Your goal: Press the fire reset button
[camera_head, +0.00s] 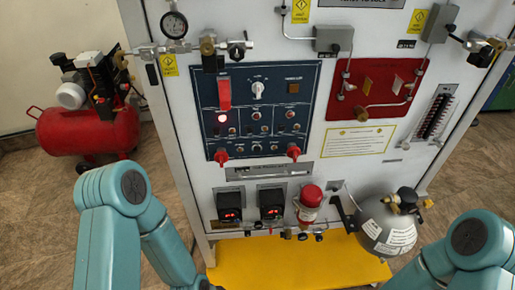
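A dark blue control panel (272,75) is on the front of the white cabinet. It carries a lit red lamp (222,118), a red upright piece (224,93) at its upper left, a white rotary knob (257,89) and a small amber-brown square (292,88) at its upper right. Several small switches and lamps sit below. The labels are too small to read, so I cannot tell which item is the fire reset button. Both my teal arms show at the bottom left and bottom right, below the panel and apart from it. Neither gripper is in view.
Two red knobs (293,153) jut from the panel's lower edge. Below are two black displays (229,207), a red-capped cylinder (309,200) and a grey round tank (385,230) over a yellow base (290,262). A red compressor (85,128) stands left. A red panel (372,85) is right.

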